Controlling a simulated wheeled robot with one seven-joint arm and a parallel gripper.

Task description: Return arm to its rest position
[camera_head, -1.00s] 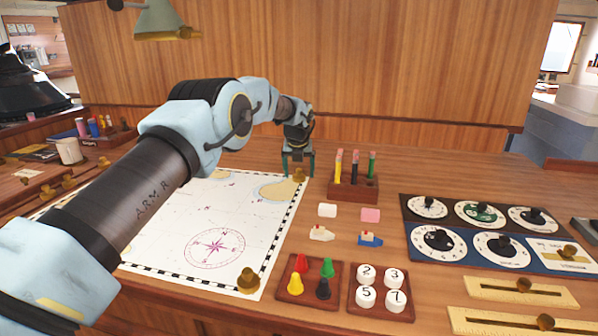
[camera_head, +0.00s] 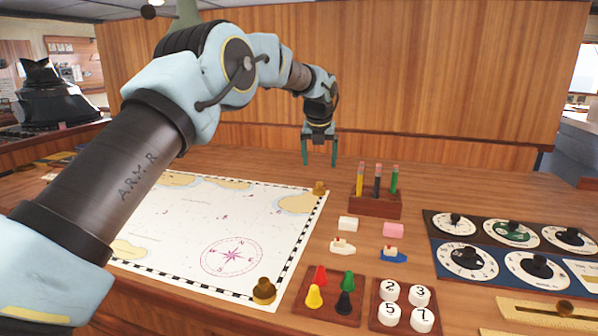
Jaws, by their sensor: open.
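My arm (camera_head: 140,150) reaches in from the left edge and arches over the chart. My gripper (camera_head: 319,152) hangs at its end, fingers pointing down, above the back of the desk. Its two green fingers are apart with nothing between them. It is behind and left of the wooden pencil holder (camera_head: 376,205), which holds several upright pencils, and it does not touch it.
A chart (camera_head: 200,225) with brass weights (camera_head: 264,290) lies under my arm. Erasers (camera_head: 348,224), toy boats (camera_head: 393,256), a peg tray (camera_head: 330,312), numbered discs (camera_head: 390,291) and dial panels (camera_head: 470,275) stand in front and right. A wooden panel (camera_head: 430,70) rises behind.

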